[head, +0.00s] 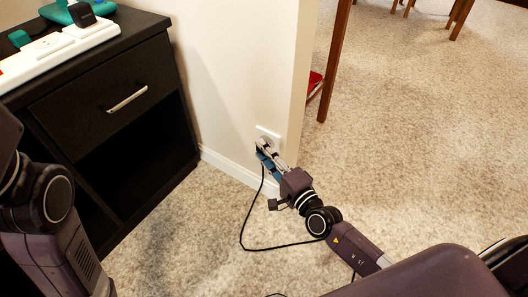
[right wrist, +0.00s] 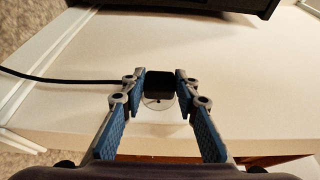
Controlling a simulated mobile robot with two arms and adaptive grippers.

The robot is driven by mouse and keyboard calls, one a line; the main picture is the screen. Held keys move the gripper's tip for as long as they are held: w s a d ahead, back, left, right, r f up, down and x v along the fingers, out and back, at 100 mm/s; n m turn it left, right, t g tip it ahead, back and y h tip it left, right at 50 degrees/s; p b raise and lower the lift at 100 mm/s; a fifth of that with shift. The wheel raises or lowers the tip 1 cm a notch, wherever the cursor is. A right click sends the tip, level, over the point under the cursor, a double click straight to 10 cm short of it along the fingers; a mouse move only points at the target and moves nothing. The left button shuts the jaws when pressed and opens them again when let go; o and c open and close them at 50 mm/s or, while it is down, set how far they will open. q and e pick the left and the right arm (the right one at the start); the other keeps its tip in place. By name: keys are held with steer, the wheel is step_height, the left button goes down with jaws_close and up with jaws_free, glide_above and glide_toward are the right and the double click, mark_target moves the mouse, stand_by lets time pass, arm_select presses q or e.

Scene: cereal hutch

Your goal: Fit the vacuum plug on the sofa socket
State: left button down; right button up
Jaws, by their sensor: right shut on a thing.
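My right gripper (head: 264,152) reaches down to the low part of the wall and is shut on the black vacuum plug (right wrist: 159,85). In the right wrist view the plug sits between the blue-padded fingertips (right wrist: 160,82), and its black cord runs off to the left. The white sofa socket (head: 268,132) is on the wall close to the fingertips. In the right wrist view the round socket face (right wrist: 158,102) shows just below the plug, partly covered by it. I cannot tell whether the plug touches or enters it. My left arm shows, but not its gripper.
A black cabinet (head: 75,104) with a drawer and open shelf stands left. A white power strip (head: 62,45) with plugs lies on top. The cord (head: 241,233) loops over the carpet. The wall ends just right of the socket; open carpet (head: 425,120) lies beyond.

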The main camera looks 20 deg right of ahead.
steer(key=shift+w+d, duration=0.2)
steer(key=shift+d, duration=0.05)
steer(key=shift+w+d, duration=0.15)
steer(key=shift+d, duration=0.05)
stand_by(0.3)
steer(key=o, duration=1.2)
steer(key=shift+o, duration=0.2)
steer(key=v, duration=1.2)
